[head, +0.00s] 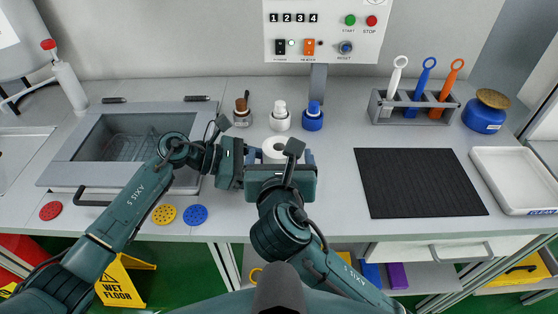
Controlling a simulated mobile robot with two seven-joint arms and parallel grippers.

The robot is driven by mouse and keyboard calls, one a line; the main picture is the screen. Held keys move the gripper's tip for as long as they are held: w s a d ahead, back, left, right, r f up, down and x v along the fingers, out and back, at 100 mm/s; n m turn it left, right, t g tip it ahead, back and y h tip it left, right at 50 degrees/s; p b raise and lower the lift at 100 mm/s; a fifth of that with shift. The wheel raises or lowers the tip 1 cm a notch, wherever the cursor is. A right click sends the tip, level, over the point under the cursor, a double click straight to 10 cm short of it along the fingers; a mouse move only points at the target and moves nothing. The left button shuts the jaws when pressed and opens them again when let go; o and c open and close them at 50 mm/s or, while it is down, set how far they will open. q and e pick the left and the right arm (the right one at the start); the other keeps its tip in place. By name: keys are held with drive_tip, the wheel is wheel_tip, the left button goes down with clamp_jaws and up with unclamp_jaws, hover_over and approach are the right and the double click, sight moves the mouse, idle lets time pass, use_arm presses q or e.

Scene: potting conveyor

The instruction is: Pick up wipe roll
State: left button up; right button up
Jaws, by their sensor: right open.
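The wipe roll (281,147) is a white roll with a dark hole in its top. It stands upright on the bench in the middle of the head view, its lower part hidden by my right gripper. My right gripper (280,162) is open at the near side of the roll, with blue-grey pieces showing to the left and right of it. I cannot tell whether they touch it. My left gripper (233,163) is just left of the roll, close to the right gripper. Its fingers are not clear enough to show whether it is open.
Behind the roll stand a brown-topped bottle (242,113), a white bottle (280,117) and a blue bottle (312,117). A black mat (420,183) lies to the right and a sink basin (112,135) is at left. Colored discs (165,214) lie near the front edge.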

sight(279, 141)
drive_tip(key=x, duration=0.5)
drive_tip(key=shift+w+a+r, duration=0.1)
drive_tip(key=shift+w, duration=0.3)
drive_tip(key=c, duration=1.2)
drive_tip(key=shift+o, duration=0.2)
wheel_tip(279, 141, up, 10)
drive_tip(key=shift+r, duration=0.1)
use_arm(q)
drive_tip(key=o, duration=0.9)
